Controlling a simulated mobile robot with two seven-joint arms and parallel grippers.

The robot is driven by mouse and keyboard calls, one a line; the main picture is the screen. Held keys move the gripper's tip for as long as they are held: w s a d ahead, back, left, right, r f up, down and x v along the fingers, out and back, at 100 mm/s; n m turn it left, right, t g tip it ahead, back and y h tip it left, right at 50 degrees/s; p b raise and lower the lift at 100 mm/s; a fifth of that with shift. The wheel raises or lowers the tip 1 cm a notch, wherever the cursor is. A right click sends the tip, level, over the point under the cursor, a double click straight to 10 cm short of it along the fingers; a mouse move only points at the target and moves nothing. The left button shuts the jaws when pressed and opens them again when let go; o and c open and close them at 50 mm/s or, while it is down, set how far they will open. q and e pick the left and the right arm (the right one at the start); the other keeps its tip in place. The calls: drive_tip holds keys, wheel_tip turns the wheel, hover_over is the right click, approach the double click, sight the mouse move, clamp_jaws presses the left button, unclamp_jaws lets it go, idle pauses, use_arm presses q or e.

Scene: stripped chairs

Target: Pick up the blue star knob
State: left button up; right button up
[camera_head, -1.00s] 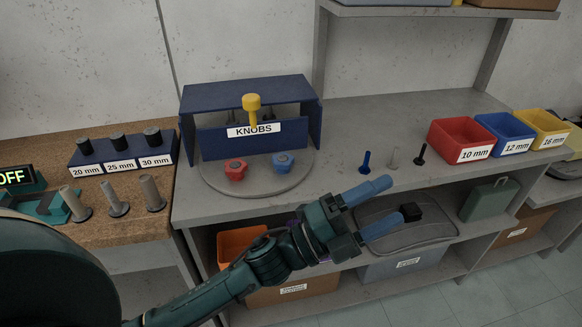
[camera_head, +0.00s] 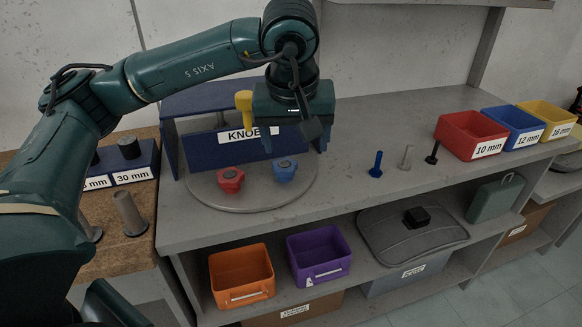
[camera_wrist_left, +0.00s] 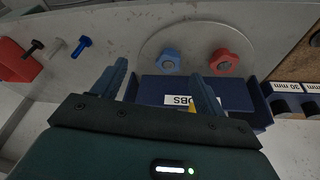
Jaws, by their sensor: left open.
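The blue star knob (camera_head: 285,171) lies on the round grey turntable (camera_head: 240,202), to the right of a red star knob (camera_head: 230,180), in front of the navy box labelled KNOBS. My left gripper (camera_head: 295,147) is above and just behind the blue knob in the head view, fingers pointing down, open and empty. In the left wrist view the blue knob (camera_wrist_left: 168,61) shows between and just beyond the fingertips of my left gripper (camera_wrist_left: 158,75), with the red knob (camera_wrist_left: 223,62) to its right. The gripper does not touch the blue knob. My right gripper is not in view.
Blue, grey and black pins (camera_head: 376,165) stand to the right, before red, blue and yellow bins (camera_head: 470,135). Orange (camera_head: 240,275) and purple (camera_head: 320,255) bins sit below.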

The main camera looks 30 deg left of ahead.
sight(285, 166)
use_arm(q)
drive_tip(key=shift+y, duration=0.5)
drive_tip(key=w+a+f, duration=0.1)
drive_tip(key=f, duration=0.1)
drive_tip(key=w+a+f, duration=0.1)
drive_tip(key=f, duration=0.1)
drive_tip(key=w+a+f, duration=0.1)
drive_tip(key=f, duration=0.1)
drive_tip(key=shift+a+f, duration=0.1)
drive_tip(key=shift+a, duration=0.1)
drive_tip(key=x, duration=0.4)
drive_tip(key=shift+a, duration=0.45)
drive_tip(key=shift+w+f+t, duration=0.2)
drive_tip(key=shift+f+t, duration=0.1)
drive_tip(key=shift+f, duration=0.2)
drive_tip(key=shift+c, duration=0.5)
drive_tip(key=c, duration=1)
drive_tip(key=shift+r, duration=0.1)
